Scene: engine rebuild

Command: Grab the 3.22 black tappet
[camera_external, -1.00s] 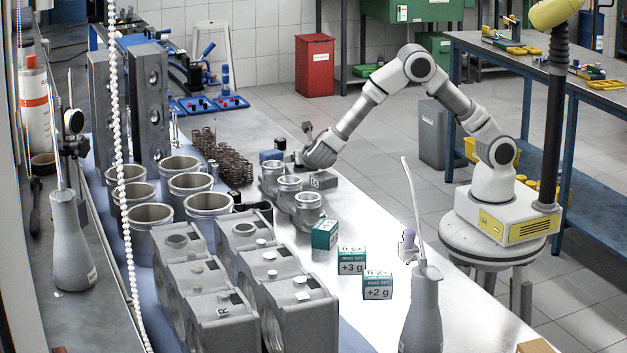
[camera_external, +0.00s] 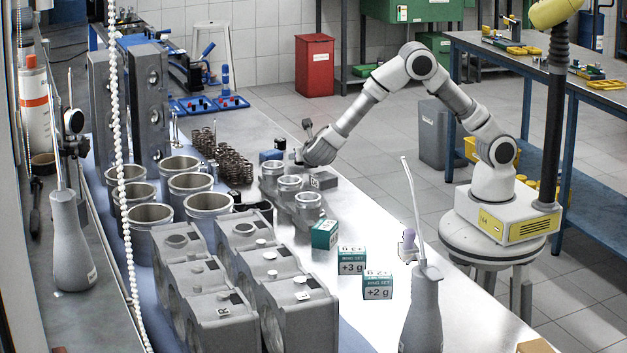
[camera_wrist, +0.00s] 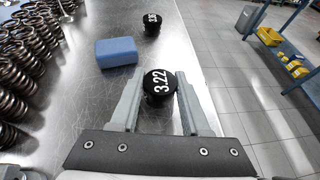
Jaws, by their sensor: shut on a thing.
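The black tappet (camera_wrist: 158,85), round with "3.22" in white on its top, sits between the two fingertips of my gripper (camera_wrist: 160,92) in the wrist view. The fingers are shut on its sides. It is over or on the metal bench; I cannot tell if it touches the surface.
Another black tappet (camera_wrist: 152,20) with blurred white digits stands farther up the bench. A blue block (camera_wrist: 117,53) lies left of my gripper, with coil springs (camera_wrist: 25,45) at far left. Pistons (camera_external: 289,184) stand nearby. The bench edge is close on the right.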

